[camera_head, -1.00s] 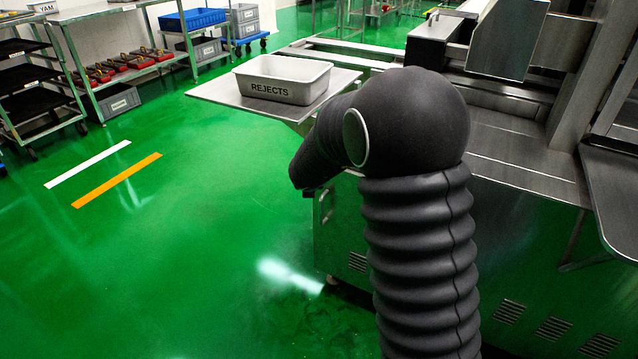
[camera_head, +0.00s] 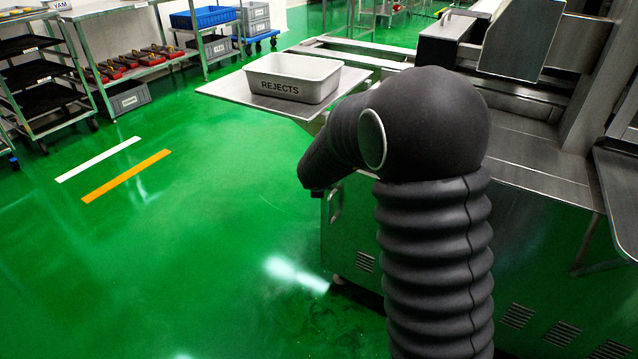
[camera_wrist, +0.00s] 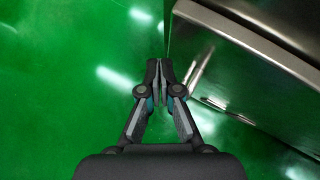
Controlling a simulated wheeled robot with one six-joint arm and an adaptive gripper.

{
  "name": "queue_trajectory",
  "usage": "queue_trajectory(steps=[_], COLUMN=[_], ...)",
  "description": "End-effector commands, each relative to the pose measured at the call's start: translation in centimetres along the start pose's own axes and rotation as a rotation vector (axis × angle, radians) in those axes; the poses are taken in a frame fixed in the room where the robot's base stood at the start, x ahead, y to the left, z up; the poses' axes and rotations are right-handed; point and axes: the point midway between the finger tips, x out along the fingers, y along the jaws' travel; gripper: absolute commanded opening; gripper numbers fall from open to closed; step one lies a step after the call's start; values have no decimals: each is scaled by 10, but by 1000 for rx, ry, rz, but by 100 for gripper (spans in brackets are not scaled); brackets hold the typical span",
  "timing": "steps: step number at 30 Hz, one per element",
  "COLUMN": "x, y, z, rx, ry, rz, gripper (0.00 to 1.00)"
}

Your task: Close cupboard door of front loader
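The front loader is a steel machine (camera_head: 540,165) filling the right of the head view. Its lower side has vents and a handle-like metal piece (camera_head: 335,203) near the left corner. In the wrist view, its metal body (camera_wrist: 235,50) slants across the upper right, with a shiny handle-like strip (camera_wrist: 200,70) on its side. I cannot tell how far the cupboard door stands open. My gripper (camera_wrist: 160,68) has its fingertips together, with nothing seen between them. It is just left of the metal side; contact is unclear. In the head view my arm hides the gripper and part of the machine.
A grey REJECTS tub (camera_head: 293,90) sits on a steel shelf (camera_head: 225,88) jutting left from the machine, above my forearm. Green floor (camera_head: 200,260) is open to the left. Racks (camera_head: 40,75) and a bench with red-handled tools (camera_head: 135,62) stand at the far left.

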Motion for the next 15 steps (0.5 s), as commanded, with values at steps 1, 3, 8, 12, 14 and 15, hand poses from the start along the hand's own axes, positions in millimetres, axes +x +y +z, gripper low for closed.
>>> queue_trajectory(steps=[1, 3, 8, 12, 14, 15], x=[-4, -16, -51, -74, -83, -87], y=[8, 16, 29, 39, 42, 44], z=[-7, -8, -5, -5, -5, -6], rx=[-6, -7, -8, -7, -8, -7], ry=[2, 1, 4, 4, 5, 5], rz=[6, 8, 11, 12, 12, 12], gripper=[0, 0, 0, 0, 0, 0])
